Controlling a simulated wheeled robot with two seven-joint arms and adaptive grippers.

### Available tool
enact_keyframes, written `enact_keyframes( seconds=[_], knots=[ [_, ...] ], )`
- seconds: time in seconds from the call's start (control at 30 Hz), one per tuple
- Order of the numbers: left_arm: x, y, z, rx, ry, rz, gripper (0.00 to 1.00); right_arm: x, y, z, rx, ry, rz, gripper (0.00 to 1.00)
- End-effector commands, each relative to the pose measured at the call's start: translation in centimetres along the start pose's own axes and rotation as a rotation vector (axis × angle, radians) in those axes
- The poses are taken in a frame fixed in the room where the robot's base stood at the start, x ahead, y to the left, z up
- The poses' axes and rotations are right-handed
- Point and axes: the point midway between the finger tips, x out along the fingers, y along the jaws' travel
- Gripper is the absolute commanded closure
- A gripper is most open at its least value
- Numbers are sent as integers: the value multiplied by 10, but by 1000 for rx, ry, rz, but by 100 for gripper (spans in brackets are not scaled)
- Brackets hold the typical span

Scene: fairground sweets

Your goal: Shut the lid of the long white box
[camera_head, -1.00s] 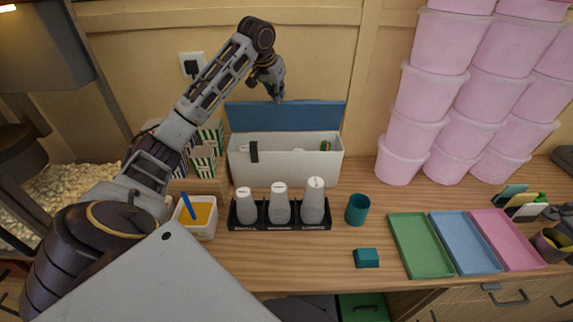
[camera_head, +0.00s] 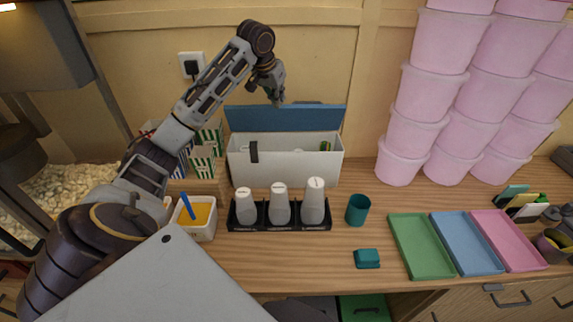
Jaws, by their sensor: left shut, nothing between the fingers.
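The long white box (camera_head: 300,171) stands at the back of the wooden counter, near the wall. Its blue lid (camera_head: 318,118) is raised and leans back behind the box, so the box is open. A dark latch or clip (camera_head: 254,151) shows at the front left rim, and a small green and yellow item (camera_head: 326,146) shows inside at the right. My right gripper is not in view.
White bottles in a black rack (camera_head: 280,227) stand in front of the box. A sauce tub (camera_head: 197,231) and striped cartons (camera_head: 203,160) stand left, a teal cup (camera_head: 358,209) right. Pink tubs (camera_head: 402,165) are stacked at the right. Counter is clear around the teal block (camera_head: 367,258).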

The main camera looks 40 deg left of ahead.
Motion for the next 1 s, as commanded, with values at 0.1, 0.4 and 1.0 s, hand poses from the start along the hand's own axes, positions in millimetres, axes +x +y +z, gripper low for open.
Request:
enact_keyframes(
  seconds=[0.1,0.4,1.0],
  knots=[
    [10,1,6,1,-18,-3,100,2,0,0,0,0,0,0],
    [12,4,14,1,-18,-3,100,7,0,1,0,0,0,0],
    [16,11,30,1,-19,-4,100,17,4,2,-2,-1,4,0]
  ],
)
